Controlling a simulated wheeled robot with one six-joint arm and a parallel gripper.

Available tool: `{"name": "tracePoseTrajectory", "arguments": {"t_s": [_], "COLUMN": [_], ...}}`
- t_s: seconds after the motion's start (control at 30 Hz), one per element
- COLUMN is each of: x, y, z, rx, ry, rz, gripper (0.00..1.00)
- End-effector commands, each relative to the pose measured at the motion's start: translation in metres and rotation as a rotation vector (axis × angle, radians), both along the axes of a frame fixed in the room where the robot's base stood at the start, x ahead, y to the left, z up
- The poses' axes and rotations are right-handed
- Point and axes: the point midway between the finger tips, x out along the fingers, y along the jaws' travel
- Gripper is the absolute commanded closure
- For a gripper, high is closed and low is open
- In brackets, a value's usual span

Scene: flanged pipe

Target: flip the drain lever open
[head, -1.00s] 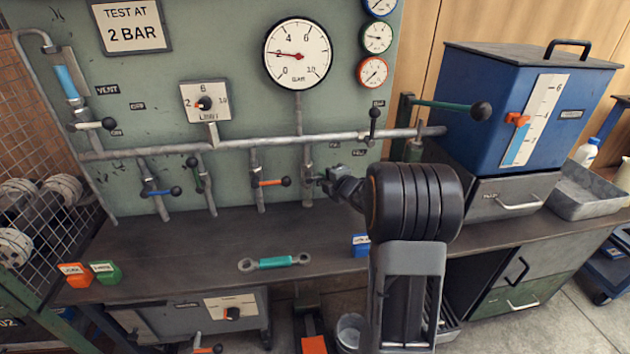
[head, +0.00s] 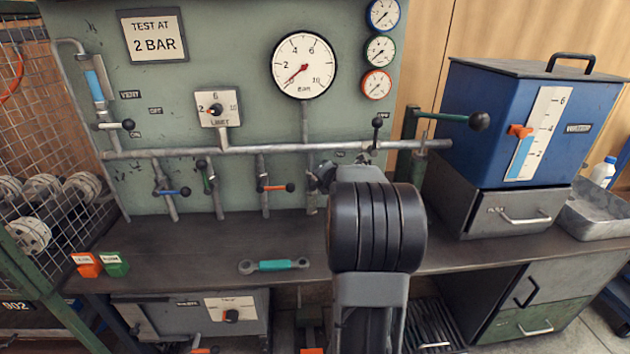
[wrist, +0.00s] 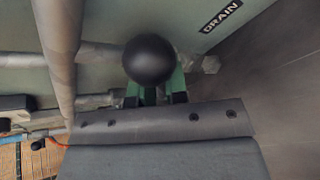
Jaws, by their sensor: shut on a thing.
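The drain lever's black ball knob (wrist: 150,59) shows in the wrist view, below and left of the DRAIN label (wrist: 222,15) on the green panel. My gripper (wrist: 154,88) is shut on the lever at the knob; green parts show just below the ball, and the lever's handle is mostly hidden. In the head view my gripper (head: 324,178) is at the panel's lower right, below the horizontal pipe (head: 250,149). My arm covers the lever there, so I cannot tell its exact angle. The large gauge (head: 304,65) has its needle pointing low left, below 2.
Blue-handled (head: 172,192) and orange-handled (head: 274,188) levers stand left of my gripper. A long green lever (head: 445,116) sticks out at the right, near the blue water tank (head: 490,120).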

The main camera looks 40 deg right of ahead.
Motion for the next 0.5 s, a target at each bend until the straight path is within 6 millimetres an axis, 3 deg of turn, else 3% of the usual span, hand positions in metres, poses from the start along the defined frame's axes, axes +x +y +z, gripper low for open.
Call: {"name": "tracePoseTrajectory", "arguments": {"t_s": [0.1,0.5], "x": [-0.0044,-0.006], "y": [-0.0094,-0.0117], "z": [0.0081,0.0092], "rx": [-0.026,-0.034], "ry": [0.003,0.008], "rz": [-0.022,-0.027], "gripper": [1.0,1.0]}}
